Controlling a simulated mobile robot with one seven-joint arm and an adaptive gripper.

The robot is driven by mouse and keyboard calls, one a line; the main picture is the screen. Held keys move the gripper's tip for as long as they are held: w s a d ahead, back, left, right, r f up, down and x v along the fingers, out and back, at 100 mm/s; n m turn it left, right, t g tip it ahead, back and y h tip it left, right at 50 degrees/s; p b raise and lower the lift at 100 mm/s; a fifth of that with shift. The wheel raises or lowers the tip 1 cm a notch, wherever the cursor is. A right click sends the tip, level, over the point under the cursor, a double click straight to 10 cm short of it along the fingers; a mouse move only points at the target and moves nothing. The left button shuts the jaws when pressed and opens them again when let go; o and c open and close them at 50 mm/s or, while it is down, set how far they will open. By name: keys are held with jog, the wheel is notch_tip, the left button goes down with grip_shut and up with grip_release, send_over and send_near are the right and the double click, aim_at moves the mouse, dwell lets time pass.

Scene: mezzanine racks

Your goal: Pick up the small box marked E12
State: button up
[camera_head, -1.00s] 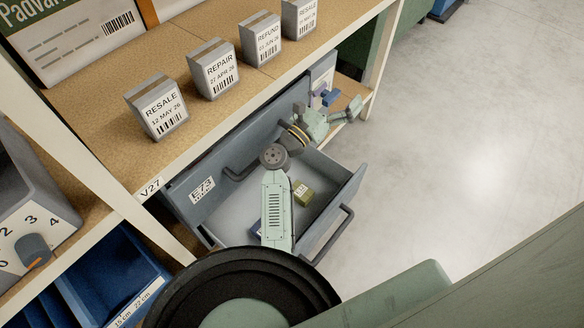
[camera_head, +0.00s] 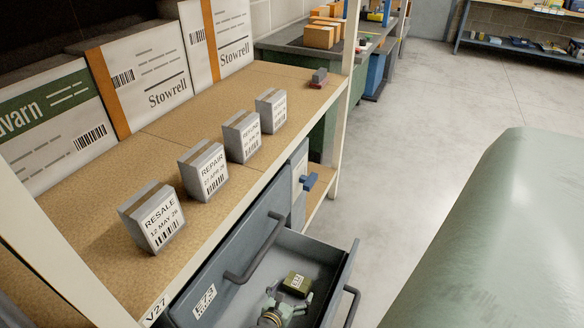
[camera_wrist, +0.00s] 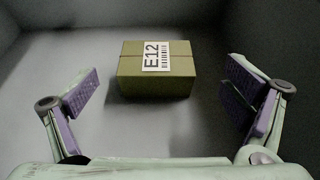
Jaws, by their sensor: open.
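The small olive-green box marked E12 (camera_wrist: 155,82) sits on the grey drawer floor in the wrist view, its white label facing up. It also shows in the head view (camera_head: 296,284), inside the open drawer (camera_head: 347,268). My gripper (camera_wrist: 165,98) is open, with its purple-padded fingers apart on the left and right of the box. Neither finger touches the box. In the head view my gripper (camera_head: 285,303) is inside the drawer, close to the near side of the box and partly cut off by the bottom edge.
The drawer has a front with a dark handle (camera_head: 350,305). Several grey labelled boxes, such as one marked REPAIR (camera_head: 203,170), stand on the shelf (camera_head: 100,225) above. Clear floor lies to the right.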

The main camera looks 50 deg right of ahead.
aim_at(298, 281)
jog(key=x, duration=0.2)
jog(key=shift+w+d+f+b, duration=0.15)
jog(key=shift+d+b, duration=0.15)
jog(key=shift+b, duration=0.1)
jog(key=b+x, duration=0.2)
jog(key=x, duration=0.2)
jog(key=shift+w+d, duration=0.3)
jog(key=shift+d, duration=0.15)
jog(key=c, duration=1.3)
